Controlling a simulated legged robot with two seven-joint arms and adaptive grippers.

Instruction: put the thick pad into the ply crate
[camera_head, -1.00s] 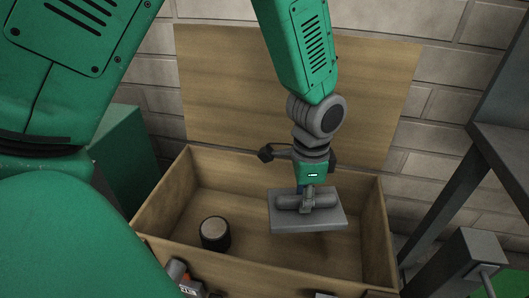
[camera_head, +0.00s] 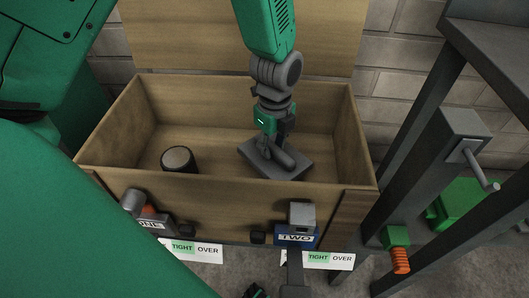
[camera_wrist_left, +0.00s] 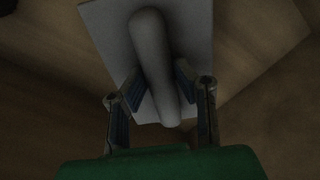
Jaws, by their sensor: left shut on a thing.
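The thick pad (camera_head: 294,158) is a grey flat slab with a rounded bar handle on top. It is inside the ply crate (camera_head: 230,190), toward the right, low over the floor. I cannot tell whether its underside touches the floor. My left gripper (camera_head: 269,146) comes down from above and is shut on the handle. In the left wrist view, the fingers (camera_wrist_left: 160,95) are on both sides of the pad's handle (camera_wrist_left: 153,55), and the slab (camera_wrist_left: 100,25) lies beyond it.
A dark round cylinder (camera_head: 178,160) stands in the crate, left of the pad. The crate's lid (camera_head: 330,35) is up at the back. Latches marked ONE (camera_head: 150,223) and TWO (camera_head: 296,237) are on the front. A grey frame with a crank (camera_head: 478,168) stands at right.

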